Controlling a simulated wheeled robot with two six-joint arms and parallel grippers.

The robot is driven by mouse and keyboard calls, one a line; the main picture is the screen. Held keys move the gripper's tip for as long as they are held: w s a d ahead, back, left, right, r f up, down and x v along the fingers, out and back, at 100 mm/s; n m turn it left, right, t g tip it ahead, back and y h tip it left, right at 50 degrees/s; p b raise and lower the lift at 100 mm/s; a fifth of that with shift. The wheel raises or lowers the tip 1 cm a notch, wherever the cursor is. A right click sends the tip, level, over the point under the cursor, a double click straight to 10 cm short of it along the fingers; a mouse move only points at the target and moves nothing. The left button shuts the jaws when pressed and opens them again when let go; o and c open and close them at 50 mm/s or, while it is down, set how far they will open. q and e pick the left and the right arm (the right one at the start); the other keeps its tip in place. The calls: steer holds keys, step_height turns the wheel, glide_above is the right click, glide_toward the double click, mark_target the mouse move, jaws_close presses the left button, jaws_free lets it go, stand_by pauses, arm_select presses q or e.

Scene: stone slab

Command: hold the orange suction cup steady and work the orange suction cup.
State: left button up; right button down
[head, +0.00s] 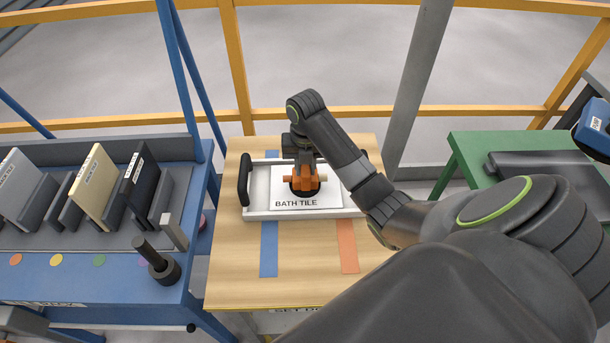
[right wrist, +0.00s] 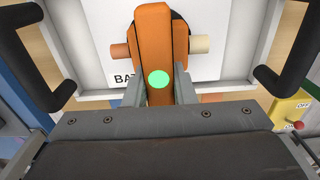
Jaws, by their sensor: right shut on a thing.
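The orange suction cup (head: 302,181) sits on the white bath tile (head: 330,198) in the middle of the wooden table. The tile lies in a pale tray (head: 256,186) with dark handles at its sides. My right gripper (head: 302,163) comes down from above onto the suction cup. In the right wrist view the cup's orange body (right wrist: 153,50) stands between the two fingers (right wrist: 160,92), which are shut on it. A green dot shows on the orange body, and pegs stick out at both sides. The cup's base is partly hidden. My left gripper is not in view.
A blue rack (head: 60,270) with several upright slabs stands at the left. A green table (head: 465,150) stands at the right. Blue (head: 269,248) and orange (head: 348,246) strips mark the bare wood in front of the tray. Yellow rails run behind.

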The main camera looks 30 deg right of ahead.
steer(key=c, duration=1.1)
jaws_free()
steer(key=shift+r, duration=0.15)
